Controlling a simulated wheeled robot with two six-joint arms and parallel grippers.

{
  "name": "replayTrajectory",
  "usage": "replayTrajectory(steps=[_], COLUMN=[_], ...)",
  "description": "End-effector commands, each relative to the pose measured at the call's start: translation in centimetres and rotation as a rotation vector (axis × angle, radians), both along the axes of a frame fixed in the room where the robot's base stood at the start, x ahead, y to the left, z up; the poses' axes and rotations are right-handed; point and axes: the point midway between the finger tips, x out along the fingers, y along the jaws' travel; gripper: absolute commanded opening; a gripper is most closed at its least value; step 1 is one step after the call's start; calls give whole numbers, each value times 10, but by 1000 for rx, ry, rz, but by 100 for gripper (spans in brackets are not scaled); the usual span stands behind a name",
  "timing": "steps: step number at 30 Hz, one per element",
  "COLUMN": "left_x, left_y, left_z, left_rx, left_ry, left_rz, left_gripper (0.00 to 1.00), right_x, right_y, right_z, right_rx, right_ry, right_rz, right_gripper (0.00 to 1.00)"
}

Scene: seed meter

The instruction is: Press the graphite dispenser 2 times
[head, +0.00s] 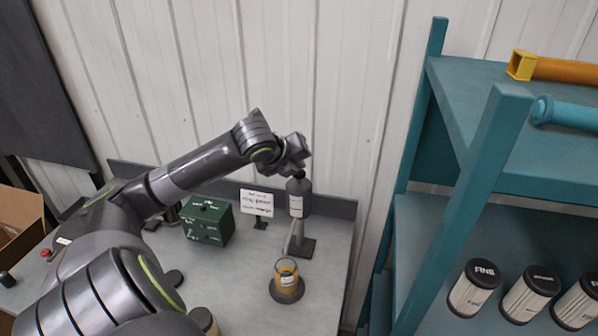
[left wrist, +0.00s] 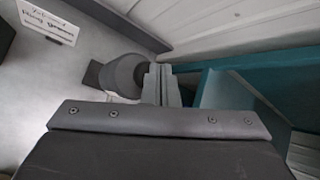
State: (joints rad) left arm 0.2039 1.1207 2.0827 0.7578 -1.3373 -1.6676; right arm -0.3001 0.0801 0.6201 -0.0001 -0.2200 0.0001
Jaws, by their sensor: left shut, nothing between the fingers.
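The graphite dispenser (head: 299,204) is a dark grey cylinder with a white label, upright on a stand with a dark base and a pale spout. My left gripper (head: 298,174) is directly over its top, pointing down, with its fingers shut and empty. I cannot tell whether the fingertips touch the top. In the left wrist view the shut fingers (left wrist: 161,84) show beside the round grey dispenser (left wrist: 122,74), overlapping its right edge. A clear cup (head: 286,271) with amber contents stands in front of the spout on a dark round base. My right gripper is not in view.
A white sign (head: 256,202) and a green box (head: 208,222) stand left of the dispenser on the grey bench (head: 250,290). A teal shelf (head: 484,140) with several white-and-black canisters rises close on the right. A ribbed wall is behind.

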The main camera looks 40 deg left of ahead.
Motion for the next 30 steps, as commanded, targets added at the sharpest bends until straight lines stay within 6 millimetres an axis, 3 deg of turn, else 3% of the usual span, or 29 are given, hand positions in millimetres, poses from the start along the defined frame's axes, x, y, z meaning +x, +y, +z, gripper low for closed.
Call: replayTrajectory(steps=[30], left_x=[0], left_y=[0], left_z=[-14], left_rx=[-2], left_ry=[3], left_rz=[0], left_gripper=[0], right_x=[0], right_y=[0], right_z=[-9], right_rx=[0], right_ry=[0], right_rz=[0], right_gripper=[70])
